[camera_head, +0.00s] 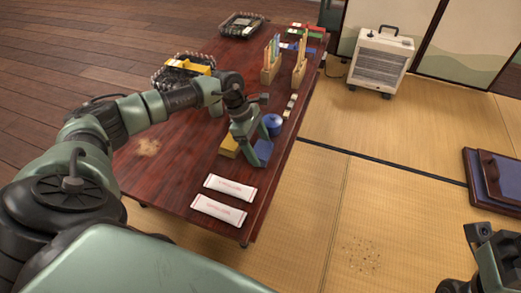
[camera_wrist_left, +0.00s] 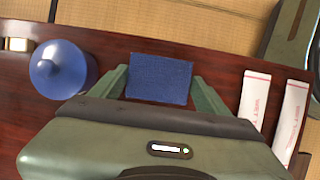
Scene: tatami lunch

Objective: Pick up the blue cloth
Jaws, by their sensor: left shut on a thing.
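The blue cloth (camera_head: 263,151) is a small flat square at the right edge of the dark red table (camera_head: 190,170). It also shows in the left wrist view (camera_wrist_left: 160,78), between the two green fingers. My left gripper (camera_head: 256,146) reaches down over the table from the left and is shut on the blue cloth. Whether the cloth touches the tabletop is hard to tell. Part of my right arm's end (camera_head: 486,255) shows at the bottom right, away from the table; its jaw state is unclear.
A round blue lidded pot (camera_head: 273,122) stands just beyond the cloth. A yellow item (camera_head: 229,147) lies left of the gripper. Two white packets (camera_head: 230,187) lie nearer.

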